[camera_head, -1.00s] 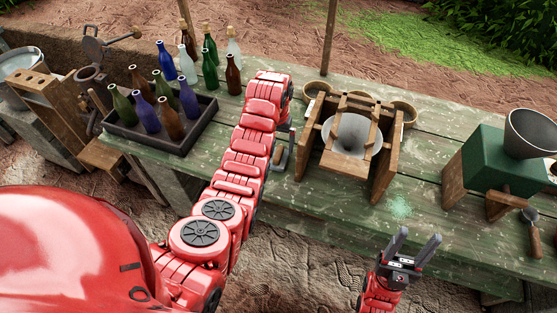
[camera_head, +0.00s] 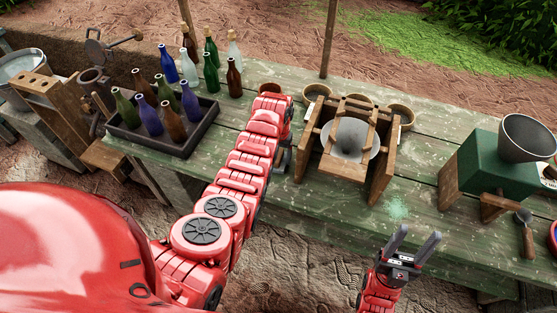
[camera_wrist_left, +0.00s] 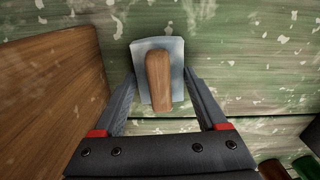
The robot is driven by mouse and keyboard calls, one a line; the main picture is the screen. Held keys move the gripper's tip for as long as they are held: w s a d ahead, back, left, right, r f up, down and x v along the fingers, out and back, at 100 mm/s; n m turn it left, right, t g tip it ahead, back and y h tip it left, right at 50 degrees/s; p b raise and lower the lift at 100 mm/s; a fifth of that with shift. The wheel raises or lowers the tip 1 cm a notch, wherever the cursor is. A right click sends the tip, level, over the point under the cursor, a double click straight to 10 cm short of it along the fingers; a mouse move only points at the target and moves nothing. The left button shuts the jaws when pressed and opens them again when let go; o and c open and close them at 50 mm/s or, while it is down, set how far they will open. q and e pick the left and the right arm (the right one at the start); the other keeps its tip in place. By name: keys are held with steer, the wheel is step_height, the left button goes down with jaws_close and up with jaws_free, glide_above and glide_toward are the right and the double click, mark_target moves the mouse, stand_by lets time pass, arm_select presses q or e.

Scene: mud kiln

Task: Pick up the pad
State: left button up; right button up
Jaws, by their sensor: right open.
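The pad looks like a flat grey plate with an upright wooden handle (camera_wrist_left: 158,80), lying on the green table in the left wrist view. My left gripper (camera_wrist_left: 160,75) is open above it, one finger on each side of the plate and handle, with a gap to the handle. In the head view my left gripper (camera_head: 283,161) is mostly hidden behind my own arm, and the pad is hidden there too. My right gripper (camera_head: 414,238) is open and empty, in front of the table's near edge.
A wooden frame with a metal funnel (camera_head: 350,138) stands just right of my left gripper. A dark tray (camera_head: 187,142) of several bottles stands to the left. A green box grinder (camera_head: 485,165) is at right. Bare tabletop (camera_head: 330,205) lies in front of the frame.

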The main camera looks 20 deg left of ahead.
arm_select(q)
steer(key=c, duration=0.7)
steer(key=shift+o, duration=0.2)
steer(key=shift+r, duration=0.2)
steer(key=shift+r+b, duration=0.55)
steer(key=shift+b, duration=0.05)
steer(key=shift+w+r+b, duration=0.1)
steer(key=shift+r+b, duration=0.45)
steer(key=s, duration=0.1)
steer(key=s+a+r, duration=0.1)
steer(key=s, duration=0.1)
steer(key=shift+a+r, duration=0.15)
steer(key=shift+a, duration=0.1)
steer(key=s+a+p, duration=0.1)
steer(key=p, duration=0.1)
steer(key=s+r+p, duration=0.1)
steer(key=s+p, duration=0.1)
steer(key=s+a+p, duration=0.1)
steer(key=s+p, duration=0.1)
steer(key=shift+a+r, duration=0.2)
steer(key=shift+a, duration=0.15)
steer(key=s+a+p, duration=0.2)
steer(key=s, duration=0.1)
steer(key=s+a, duration=0.1)
steer(key=s, duration=0.1)
steer(key=shift+s+f+p, duration=0.1)
steer(key=shift+s+p, duration=0.05)
steer(key=shift+p, duration=0.25)
steer(key=shift+s+a, duration=0.25)
steer(key=shift+s, duration=0.3)
